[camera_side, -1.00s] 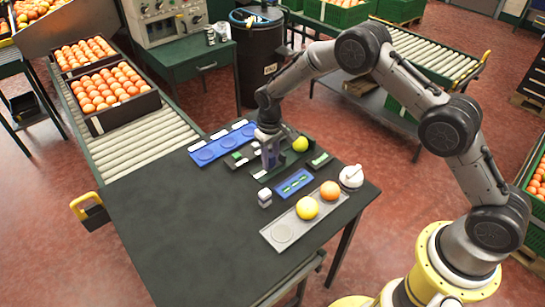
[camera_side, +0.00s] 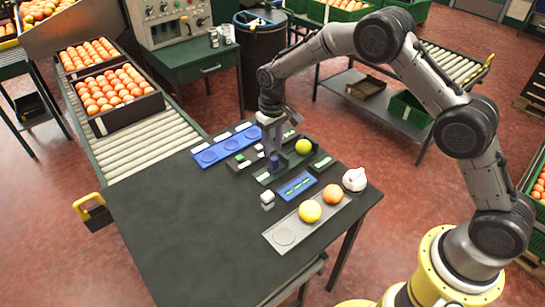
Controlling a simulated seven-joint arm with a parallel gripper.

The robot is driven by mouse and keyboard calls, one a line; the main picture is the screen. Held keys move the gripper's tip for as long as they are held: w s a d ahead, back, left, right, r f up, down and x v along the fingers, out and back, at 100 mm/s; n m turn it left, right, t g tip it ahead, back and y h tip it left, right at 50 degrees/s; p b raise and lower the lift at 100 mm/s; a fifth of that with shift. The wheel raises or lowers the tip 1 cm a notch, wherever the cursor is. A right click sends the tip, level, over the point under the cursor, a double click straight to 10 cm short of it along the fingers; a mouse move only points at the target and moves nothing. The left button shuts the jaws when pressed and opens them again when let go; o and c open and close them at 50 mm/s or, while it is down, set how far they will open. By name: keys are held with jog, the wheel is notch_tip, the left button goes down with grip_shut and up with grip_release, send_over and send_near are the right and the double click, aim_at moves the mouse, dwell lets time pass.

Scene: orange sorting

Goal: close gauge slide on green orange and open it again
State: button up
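The green orange (camera_side: 303,146), yellow-green in colour, sits at the right part of the dark green gauge (camera_side: 265,178) near the far edge of the table. A small dark blue-grey upright block (camera_side: 277,162), which looks like the gauge slide, stands on the gauge to the left of the orange, with a visible gap between them. My gripper (camera_side: 273,151) points down just above this block, left of the orange. Its fingertips are small and overlap the block in the picture, so I cannot tell their opening or whether they touch it.
A blue tray (camera_side: 208,157) with round recesses lies left of the gauge. In front are a small blue plate (camera_side: 297,186), a white cube (camera_side: 267,197), a white rounded object (camera_side: 354,179) and a grey tray (camera_side: 284,237) holding a yellow and an orange fruit. The table's left front (camera_side: 180,235) is clear.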

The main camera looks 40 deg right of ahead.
notch_tip(320, 180, up, 7)
jog(key=shift+r, duration=0.15)
dwell(0.4)
notch_tip(320, 180, up, 7)
jog(key=t, duration=0.1)
send_over(273, 158)
jog(key=s+d+r+t, duration=0.2)
jog(key=s+r, duration=0.2)
jog(key=r, duration=0.4)
jog(key=s+d+r+t, duration=0.2)
jog(key=s+r, duration=0.7)
jog(key=s, duration=0.2)
jog(key=s+d+t, duration=0.1)
jog(key=s+d, duration=0.1)
jog(key=s, duration=1.1)
jog(key=s+f, duration=0.8)
jog(key=shift+s, duration=0.35)
